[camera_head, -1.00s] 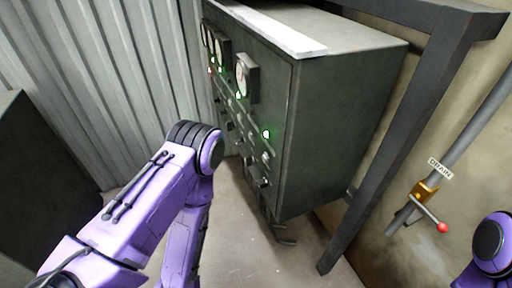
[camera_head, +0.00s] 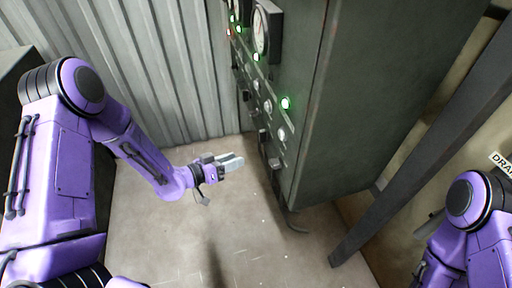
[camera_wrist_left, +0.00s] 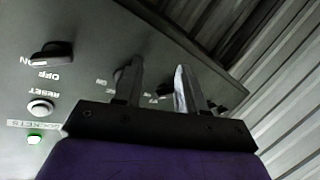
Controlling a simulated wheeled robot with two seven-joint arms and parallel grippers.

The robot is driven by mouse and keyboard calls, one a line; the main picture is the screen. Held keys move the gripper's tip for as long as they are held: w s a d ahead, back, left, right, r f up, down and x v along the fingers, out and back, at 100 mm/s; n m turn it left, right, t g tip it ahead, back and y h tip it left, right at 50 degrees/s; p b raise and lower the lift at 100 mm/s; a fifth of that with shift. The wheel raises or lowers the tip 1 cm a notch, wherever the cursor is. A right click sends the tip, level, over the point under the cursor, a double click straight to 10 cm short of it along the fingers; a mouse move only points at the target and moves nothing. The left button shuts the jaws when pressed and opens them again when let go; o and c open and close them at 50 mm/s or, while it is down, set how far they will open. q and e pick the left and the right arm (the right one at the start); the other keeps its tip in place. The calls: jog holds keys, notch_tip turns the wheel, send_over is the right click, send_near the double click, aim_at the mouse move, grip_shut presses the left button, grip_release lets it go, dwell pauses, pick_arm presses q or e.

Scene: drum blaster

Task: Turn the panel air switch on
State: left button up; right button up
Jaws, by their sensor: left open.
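The dark green control panel (camera_head: 335,110) stands right of centre in the head view, with black rotary switches (camera_head: 275,164), round buttons and lit green lamps on its face. My left gripper (camera_head: 236,160) is open and empty, just left of the panel's lower switches. In the left wrist view its two fingers (camera_wrist_left: 160,88) point along the panel face. A black switch (camera_wrist_left: 52,55) with inverted ON and OFF marks shows at upper left there. Another switch (camera_wrist_left: 121,75) is partly hidden by a finger. No air label is readable. My right gripper is out of view.
A corrugated wall (camera_head: 165,60) stands behind. A dark post (camera_head: 425,150) is right of the panel. Floor (camera_head: 190,240) below is clear.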

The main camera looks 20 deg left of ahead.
pick_arm(q)
notch_tip(320, 180, up, 3)
jog(key=w+a+m+h+b, duration=0.1)
jog(key=w+m+h, duration=0.1)
jog(key=m+h, duration=0.1)
jog(key=m+g+h+b, duration=0.1)
jog(key=m+g+h, duration=0.15)
jog(key=m, duration=0.35)
send_near(264, 136)
jog(key=x, duration=0.8)
jog(key=shift+w+a+p, duration=0.15)
jog(key=shift+w+p, duration=0.2)
jog(key=shift+p, duration=0.05)
jog(key=shift+f+h, duration=0.15)
jog(key=shift+h, duration=0.1)
jog(key=c, duration=0.7)
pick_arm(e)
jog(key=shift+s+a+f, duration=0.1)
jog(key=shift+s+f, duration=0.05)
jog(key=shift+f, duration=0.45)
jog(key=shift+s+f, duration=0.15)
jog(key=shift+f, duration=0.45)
